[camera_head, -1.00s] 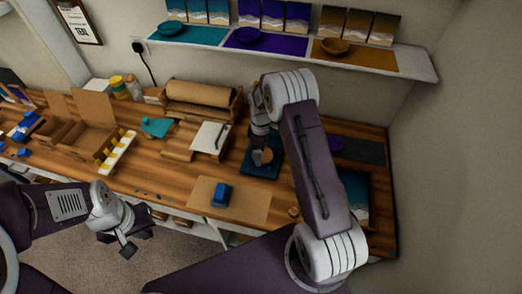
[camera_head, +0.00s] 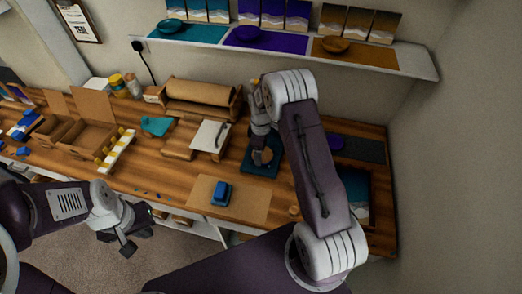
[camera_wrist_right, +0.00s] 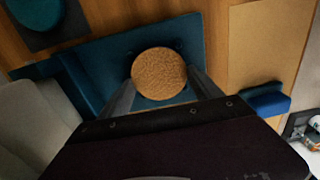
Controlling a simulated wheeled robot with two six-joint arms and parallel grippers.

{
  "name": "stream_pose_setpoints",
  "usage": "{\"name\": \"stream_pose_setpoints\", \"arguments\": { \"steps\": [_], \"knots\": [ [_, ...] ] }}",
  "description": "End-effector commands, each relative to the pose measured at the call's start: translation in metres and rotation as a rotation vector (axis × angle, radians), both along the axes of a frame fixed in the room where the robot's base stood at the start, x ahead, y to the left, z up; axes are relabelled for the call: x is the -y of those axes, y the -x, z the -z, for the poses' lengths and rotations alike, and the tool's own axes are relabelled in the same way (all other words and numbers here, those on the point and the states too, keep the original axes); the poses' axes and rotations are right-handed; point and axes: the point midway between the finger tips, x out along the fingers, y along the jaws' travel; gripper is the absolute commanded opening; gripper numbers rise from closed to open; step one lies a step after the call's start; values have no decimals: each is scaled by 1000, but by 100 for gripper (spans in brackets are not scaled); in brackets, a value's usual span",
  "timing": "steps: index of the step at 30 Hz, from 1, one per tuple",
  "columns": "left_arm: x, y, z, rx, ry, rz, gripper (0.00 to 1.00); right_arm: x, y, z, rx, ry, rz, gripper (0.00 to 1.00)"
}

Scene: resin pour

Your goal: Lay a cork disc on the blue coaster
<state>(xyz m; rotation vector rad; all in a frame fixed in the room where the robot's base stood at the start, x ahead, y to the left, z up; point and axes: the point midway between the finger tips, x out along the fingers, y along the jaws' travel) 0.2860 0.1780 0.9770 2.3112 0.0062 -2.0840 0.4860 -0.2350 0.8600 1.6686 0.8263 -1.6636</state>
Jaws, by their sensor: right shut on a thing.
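My right gripper (camera_wrist_right: 160,95) is shut on a round tan cork disc (camera_wrist_right: 159,73), with one finger on each side of it. The disc is over a dark teal tray (camera_wrist_right: 100,65); I cannot tell whether it touches the tray. In the head view the cork disc (camera_head: 265,156) shows beside my right arm. My left gripper (camera_head: 128,240) is empty and open, in front of the bench.
A blue block (camera_head: 221,194) sits on a brown mat (camera_head: 250,204). A white board (camera_head: 210,136), a paper roll (camera_head: 200,95) and open cardboard boxes (camera_head: 85,130) stand farther left. A shelf (camera_head: 420,66) with bowls runs above the bench. A wall is at the right.

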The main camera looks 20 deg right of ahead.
Motion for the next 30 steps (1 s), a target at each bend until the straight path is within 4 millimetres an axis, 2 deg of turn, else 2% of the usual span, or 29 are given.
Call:
{"name": "stream_pose_setpoints", "arguments": {
  "steps": [26,27,30],
  "knots": [
    [0,0,-1,0,0,0,0,0,1,3,-2,0,0,37],
    [0,0,-1,0,0,0,0,0,1,3,-2,0,0,77],
    [0,0,-1,0,0,0,0,0,1,3,-2,0,0,99]
  ]
}}
